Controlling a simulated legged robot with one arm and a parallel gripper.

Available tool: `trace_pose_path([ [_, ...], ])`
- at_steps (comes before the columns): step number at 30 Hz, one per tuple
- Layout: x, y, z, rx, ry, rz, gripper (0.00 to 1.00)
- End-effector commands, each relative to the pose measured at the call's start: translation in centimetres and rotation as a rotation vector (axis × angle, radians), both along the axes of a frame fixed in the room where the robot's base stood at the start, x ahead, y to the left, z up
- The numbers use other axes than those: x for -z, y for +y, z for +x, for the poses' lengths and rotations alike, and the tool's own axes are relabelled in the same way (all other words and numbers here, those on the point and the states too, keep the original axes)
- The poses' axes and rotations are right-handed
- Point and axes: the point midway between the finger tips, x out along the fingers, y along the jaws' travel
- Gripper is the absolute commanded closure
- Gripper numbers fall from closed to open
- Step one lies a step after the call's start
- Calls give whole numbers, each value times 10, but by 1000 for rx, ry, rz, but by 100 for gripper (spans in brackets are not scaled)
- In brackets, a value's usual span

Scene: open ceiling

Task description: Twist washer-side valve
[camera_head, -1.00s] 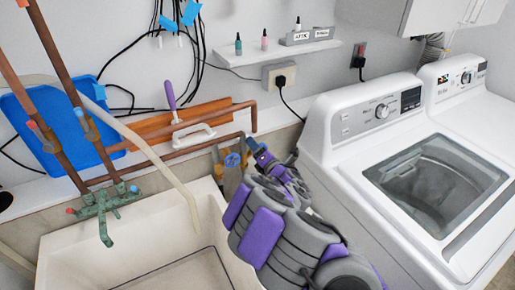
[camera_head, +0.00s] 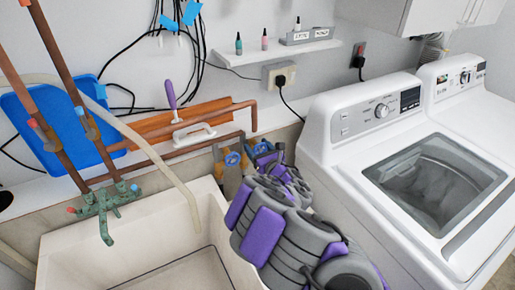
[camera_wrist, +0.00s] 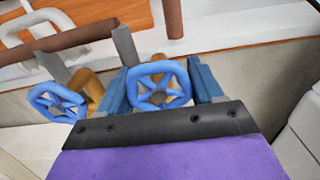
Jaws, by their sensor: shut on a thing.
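Two blue handwheel valves on brass bodies show in the wrist view. The right, washer-side valve (camera_wrist: 159,85) sits between the blue fingers of my gripper (camera_wrist: 160,90), which is shut on its wheel. The left valve (camera_wrist: 57,103) stands beside the left finger, apart from it. In the head view, my gripper (camera_head: 267,157) is at the wall between the sink and the washer. The left valve (camera_head: 233,159) shows just left of it there, while the washer-side valve is mostly hidden by my gripper.
The white washer (camera_head: 350,150) stands close on the right of my arm. The sink (camera_head: 150,250) is on the left, with a green faucet (camera_head: 104,204) and a hanging pale hose (camera_head: 165,165). Copper pipes (camera_head: 200,146) run along the wall above the valves.

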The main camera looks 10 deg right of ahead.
Motion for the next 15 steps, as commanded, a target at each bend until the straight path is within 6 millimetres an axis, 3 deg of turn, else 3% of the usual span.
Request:
trace_pose_path([
  [1,9,0,-2,-1,5,-47,65],
  [15,8,-2,-1,-4,-114,-410,64],
])
